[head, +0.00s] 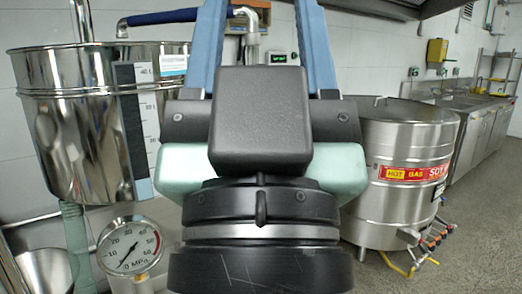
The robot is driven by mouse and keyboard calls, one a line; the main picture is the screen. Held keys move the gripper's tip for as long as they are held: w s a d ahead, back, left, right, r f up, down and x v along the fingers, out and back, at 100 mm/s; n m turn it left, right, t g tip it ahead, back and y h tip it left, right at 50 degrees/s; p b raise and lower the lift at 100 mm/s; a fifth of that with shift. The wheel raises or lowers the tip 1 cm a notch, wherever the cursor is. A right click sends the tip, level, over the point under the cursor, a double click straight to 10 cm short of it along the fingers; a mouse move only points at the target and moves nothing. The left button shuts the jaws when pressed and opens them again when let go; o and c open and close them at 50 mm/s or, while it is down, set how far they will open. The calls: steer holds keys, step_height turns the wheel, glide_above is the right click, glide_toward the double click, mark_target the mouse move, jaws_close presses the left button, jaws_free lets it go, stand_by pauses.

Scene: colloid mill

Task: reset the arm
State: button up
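My gripper (260,22) fills the middle of the head view, seen from behind its dark body and black wrist. Its two long blue fingers point up and away and stand well apart. Their tips are cut off by the top edge of the picture. I see nothing held between them, only the wall and a pipe behind. The rest of my arm is mostly out of view below.
A steel hopper (75,140) with a level scale stands close on the left, above a pressure gauge (130,247). A steel drum (398,205) with red labels stands on the right. Sinks (470,103) line the wall. Grey floor (475,245) shows at the right.

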step_height(320, 180, up, 17)
steer(key=p, duration=1.4)
stand_by(5.9)
